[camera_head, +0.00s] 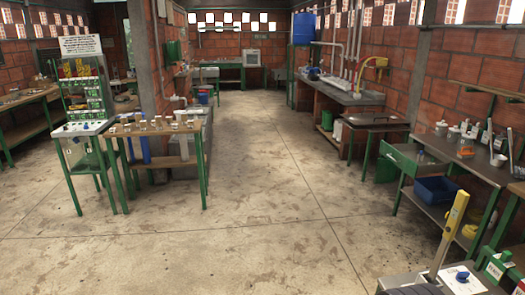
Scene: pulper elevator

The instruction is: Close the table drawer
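A green table drawer (402,163) stands open at the right side of the room. It juts out to the left from under the top of a metal work table (452,150). Its green front is at the left end, facing the open floor. The inside of the drawer is too small to make out clearly. My gripper is not in view.
A blue crate (437,190) sits on the table's lower shelf, and bottles and cups stand on top. A yellow-handled tool (452,228) rises at the lower right. A wooden-topped table (160,127) stands left. The concrete floor (275,200) between is clear.

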